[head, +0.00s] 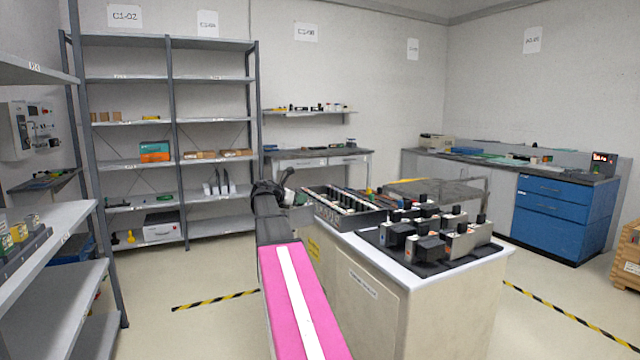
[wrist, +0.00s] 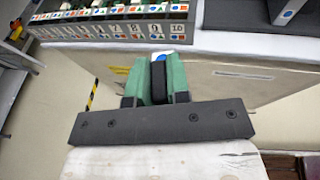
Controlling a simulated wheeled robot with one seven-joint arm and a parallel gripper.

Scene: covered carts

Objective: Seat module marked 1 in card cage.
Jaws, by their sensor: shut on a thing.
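My gripper (wrist: 159,88) has green fingers shut on a module with a black grip (wrist: 158,80). A white part of the module with a blue mark shows just beyond the fingers; any number on it cannot be read. The card cage (wrist: 115,29) is at the upper left of the wrist view, with numbered, colour-marked slots; 7 to 10 are readable. The gripper and module are in front of the cart's side, apart from the cage. In the head view the card cage (head: 368,221) lies on the cart's far left part, partly behind my arm.
A black tray (head: 372,237) with several dark and grey modules stands on the white-topped cart (head: 400,297), right of the cage. Shelving (head: 174,120) stands at the left, and a blue drawer unit (head: 553,213) at the right. The floor left of the cart is clear.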

